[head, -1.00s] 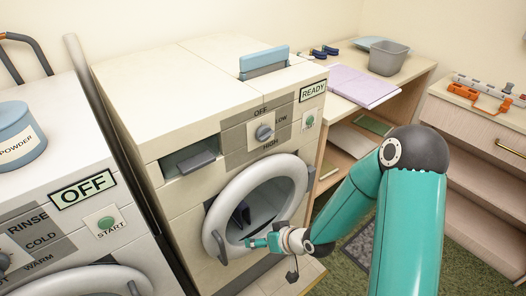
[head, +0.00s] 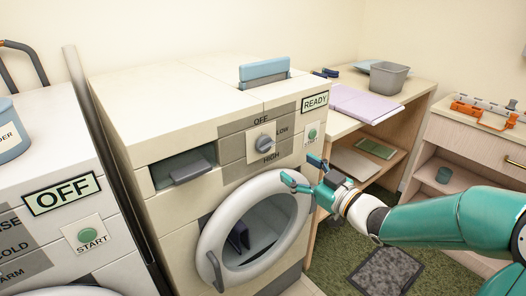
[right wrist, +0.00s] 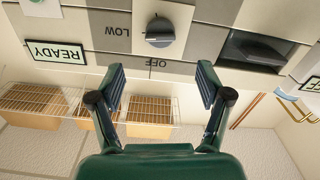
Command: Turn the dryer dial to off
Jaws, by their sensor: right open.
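The dryer dial (head: 264,142) is a grey knob on a pale plate on the dryer's front panel. OFF is printed above it, LOW to its right and HIGH below. It also shows in the right wrist view (right wrist: 159,32), where the lettering is upside down. I cannot tell for sure which label it points to. The display (head: 314,102) reads READY. My right gripper (head: 299,168) is open and empty, below and right of the dial and apart from it. In the right wrist view its fingers (right wrist: 161,85) are spread below the dial. My left gripper is out of view.
The round dryer door (head: 213,243) is below the panel, and a green START button (head: 312,134) is right of the dial. A washer showing OFF (head: 62,194) stands at left. A desk with a grey bin (head: 389,77) and purple folder (head: 366,103) stands at right.

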